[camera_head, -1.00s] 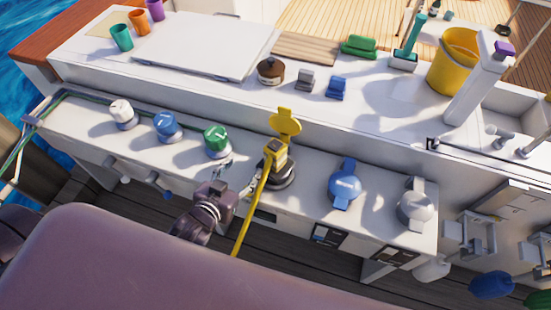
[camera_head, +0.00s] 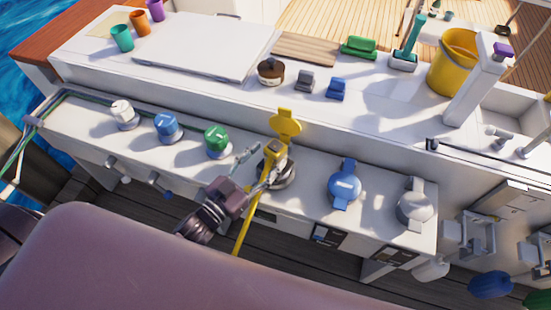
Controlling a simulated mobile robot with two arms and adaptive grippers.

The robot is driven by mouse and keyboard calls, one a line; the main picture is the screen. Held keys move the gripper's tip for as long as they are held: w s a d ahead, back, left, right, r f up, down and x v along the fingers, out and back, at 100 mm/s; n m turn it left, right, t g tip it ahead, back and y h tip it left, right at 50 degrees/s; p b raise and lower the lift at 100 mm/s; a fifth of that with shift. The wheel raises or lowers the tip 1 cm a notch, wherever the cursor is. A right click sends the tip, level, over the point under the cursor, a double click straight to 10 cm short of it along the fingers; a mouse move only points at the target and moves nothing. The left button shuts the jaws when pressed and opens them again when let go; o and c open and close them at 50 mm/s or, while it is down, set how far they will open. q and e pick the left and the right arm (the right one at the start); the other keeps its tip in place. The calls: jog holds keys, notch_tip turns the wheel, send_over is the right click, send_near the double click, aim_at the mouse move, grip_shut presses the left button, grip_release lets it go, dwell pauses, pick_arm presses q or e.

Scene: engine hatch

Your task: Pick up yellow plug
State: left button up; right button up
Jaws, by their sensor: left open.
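The yellow plug (camera_head: 273,152) sits in a socket on the lower white counter, below a raised round yellow cap (camera_head: 285,122). A yellow cable (camera_head: 245,226) hangs from it over the counter's front edge. My left gripper (camera_head: 257,165) is open, with one finger left of the plug and the other by its lower front. The gripper partly hides the plug and cable, and I cannot tell whether the fingers touch the plug. My right gripper is not in view.
White, blue (camera_head: 166,127) and green (camera_head: 215,140) knobs stand to the left. A blue capped socket (camera_head: 344,184) and a grey one (camera_head: 414,204) stand to the right. A yellow bucket (camera_head: 453,62) and cups are on the upper counter.

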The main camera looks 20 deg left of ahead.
pick_arm(q)
jog(key=x, duration=0.4)
jog(key=shift+w+d+p, duration=0.15)
jog(key=shift+w+p, duration=0.1)
jog(key=shift+p, duration=0.1)
grip_shut()
